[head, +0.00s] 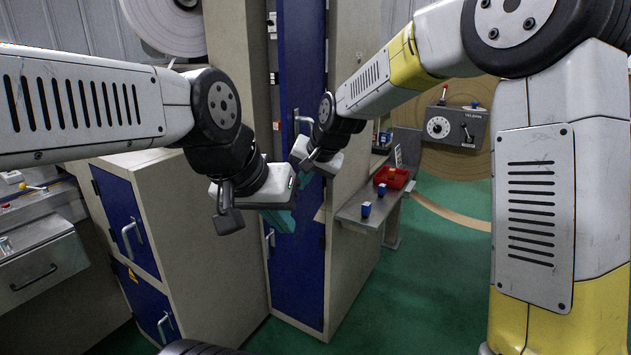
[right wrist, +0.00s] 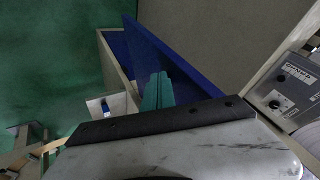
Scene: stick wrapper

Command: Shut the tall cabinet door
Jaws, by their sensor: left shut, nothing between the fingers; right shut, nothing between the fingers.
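The tall cabinet stands in the middle of the head view, with beige sides and a long blue door (head: 302,60). A pale bar handle shows on the door (head: 297,122), partly behind my right wrist. In the right wrist view a blue panel (right wrist: 150,50) stands at an angle to a beige edge; how far the door is open is hard to tell. My right gripper (head: 303,178) is in front of the door, its teal fingers (right wrist: 158,92) shut and empty beside the blue panel; contact is unclear. My left gripper (head: 285,218) is shut and empty, lower, in front of the cabinet.
A lower beige cabinet with blue doors (head: 125,225) stands at the left. To the right, a grey shelf (head: 360,212) carries a red tray (head: 391,178) and small blue items. A grey control box (head: 455,127) is farther back. Green floor (head: 425,290) is clear at the right.

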